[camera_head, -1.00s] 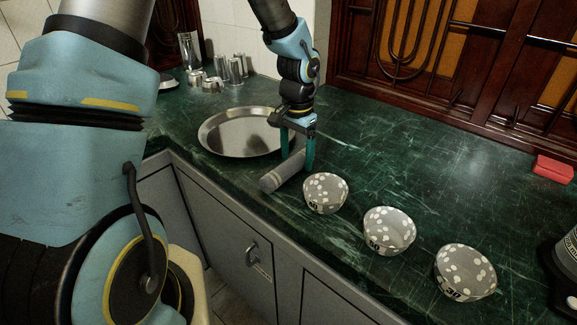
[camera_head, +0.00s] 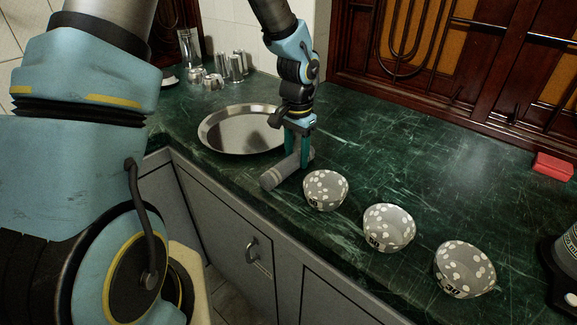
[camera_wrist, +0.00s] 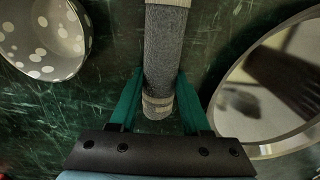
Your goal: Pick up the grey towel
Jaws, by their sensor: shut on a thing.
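The grey towel (camera_head: 277,175) is a rolled cylinder on the green counter, between the round metal plate and the nearest bowl in the head view. My gripper (camera_head: 298,160) points down over it, with its teal fingers on either side of the roll. In the wrist view, the towel (camera_wrist: 166,55) runs up from between the fingers of my gripper (camera_wrist: 158,98), with a paler band near its lower end. My gripper is shut on the towel. The towel appears to be at counter level; I cannot tell whether it touches the surface.
A metal plate (camera_head: 212,137) lies left of the towel. Three spotted bowls, the nearest one (camera_head: 325,190), another (camera_head: 388,228) and a third (camera_head: 464,270), stand to the right. Metal cups (camera_head: 236,66) are at the back left. A red block (camera_head: 553,167) is at far right. The counter's right middle is clear.

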